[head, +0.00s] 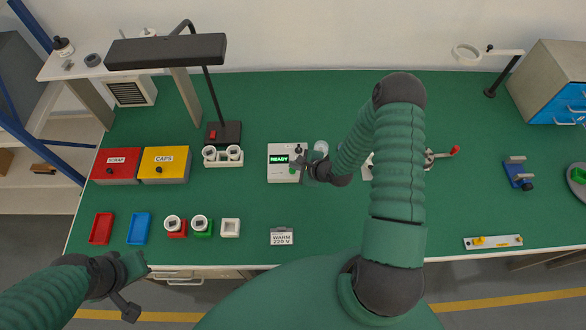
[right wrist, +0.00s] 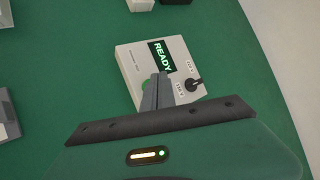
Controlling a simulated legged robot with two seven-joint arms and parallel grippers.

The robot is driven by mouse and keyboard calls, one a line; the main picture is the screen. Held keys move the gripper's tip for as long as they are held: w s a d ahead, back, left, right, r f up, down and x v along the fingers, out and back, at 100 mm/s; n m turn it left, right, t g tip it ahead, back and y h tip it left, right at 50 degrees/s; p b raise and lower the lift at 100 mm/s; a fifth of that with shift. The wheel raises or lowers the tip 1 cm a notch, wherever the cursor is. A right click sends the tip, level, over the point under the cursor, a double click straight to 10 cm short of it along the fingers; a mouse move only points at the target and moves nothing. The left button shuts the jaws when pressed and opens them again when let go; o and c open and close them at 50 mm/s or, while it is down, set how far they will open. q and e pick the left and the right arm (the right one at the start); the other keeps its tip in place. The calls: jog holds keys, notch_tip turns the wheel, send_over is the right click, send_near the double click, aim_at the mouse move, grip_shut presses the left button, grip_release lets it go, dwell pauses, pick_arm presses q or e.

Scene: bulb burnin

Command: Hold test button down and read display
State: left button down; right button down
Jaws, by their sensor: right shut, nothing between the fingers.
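The white tester box (head: 283,176) stands mid-table; its display (head: 279,160) reads READY in green. It also shows in the right wrist view (right wrist: 132,62), with the display (right wrist: 160,56) lit and a black knob (right wrist: 194,84) at one side. A green button (right wrist: 146,85) is partly hidden behind my right fingers. My right gripper (right wrist: 158,78) is shut and empty, its tips over the box beside the button; I cannot tell whether they touch or press it. In the head view my right gripper (head: 301,168) is at the box's right edge. My left gripper (head: 128,308) is off the table's front edge, its jaws unclear.
A lamp (head: 165,50) overhangs the back left. SCRAP (head: 116,174) and CAPS (head: 164,174) boxes stand left, with red (head: 102,229) and blue (head: 138,229) trays in front. A WARM 220 V sign (head: 281,237) stands in front of the tester. Green table (head: 330,230) is bare nearby.

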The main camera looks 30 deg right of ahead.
jog(key=shift+a, duration=0.1)
jog(key=shift+a+f, duration=0.25)
jog(key=shift+a, duration=0.05)
jog(key=shift+d+f, duration=0.15)
jog(key=shift+d, duration=0.05)
jog(key=shift+f+b, duration=0.35)
jog(key=shift+b, duration=0.2)
dwell(1.8)
jog(key=shift+r+p, duration=0.8)
jog(key=shift+r, duration=0.05)
